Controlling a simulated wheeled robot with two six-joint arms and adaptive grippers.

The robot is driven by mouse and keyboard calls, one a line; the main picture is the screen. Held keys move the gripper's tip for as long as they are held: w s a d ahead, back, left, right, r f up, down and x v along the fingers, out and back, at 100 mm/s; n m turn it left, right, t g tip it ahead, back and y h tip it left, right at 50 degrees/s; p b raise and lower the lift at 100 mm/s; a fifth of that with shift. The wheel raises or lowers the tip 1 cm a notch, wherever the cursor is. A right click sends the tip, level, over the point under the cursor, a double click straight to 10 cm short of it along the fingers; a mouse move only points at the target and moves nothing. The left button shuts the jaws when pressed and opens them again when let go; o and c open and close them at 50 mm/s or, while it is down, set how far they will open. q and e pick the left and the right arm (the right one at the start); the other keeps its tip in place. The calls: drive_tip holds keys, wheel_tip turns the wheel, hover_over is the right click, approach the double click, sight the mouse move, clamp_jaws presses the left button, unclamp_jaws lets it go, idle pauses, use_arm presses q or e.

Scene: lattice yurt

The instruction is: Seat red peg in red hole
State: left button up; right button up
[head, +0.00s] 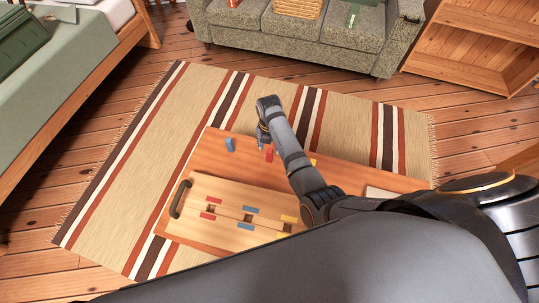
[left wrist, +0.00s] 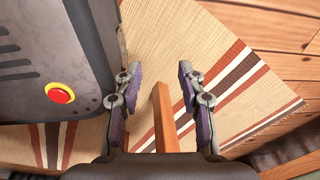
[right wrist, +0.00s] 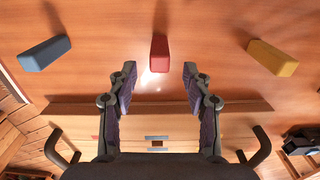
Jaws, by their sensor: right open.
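The red peg (head: 269,155) stands on the table just beyond the board. In the right wrist view the red peg (right wrist: 159,53) is centred ahead of my right gripper (right wrist: 158,75), which is open and empty, its fingertips apart from the peg. In the head view my right gripper (head: 263,138) is beside the peg, partly hidden by its own arm. The red hole (head: 210,208) lies between two red marks at the left of the wooden board (head: 185,222) and looks empty. My left gripper (left wrist: 158,85) is open and empty, off the table, above the rug.
A blue peg (right wrist: 45,53) and a yellow peg (right wrist: 272,57) stand either side of the red one. The board has a dark handle (head: 179,198) and blue- and yellow-marked holes. A table leg (left wrist: 165,120) shows near my left gripper.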

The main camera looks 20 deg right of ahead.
sight(270, 150)
drive_tip(key=shift+f, duration=0.35)
wheel_tip(270, 150, down, 4)
drive_tip(key=shift+w+f+b, duration=0.1)
drive_tip(key=shift+b, duration=0.65)
drive_tip(key=shift+f, duration=0.2)
use_arm(q)
drive_tip(key=shift+w+d+f, duration=0.2)
drive_tip(key=shift+w+f, duration=0.5)
drive_tip(key=shift+w, duration=0.05)
use_arm(e)
drive_tip(key=c, duration=1)
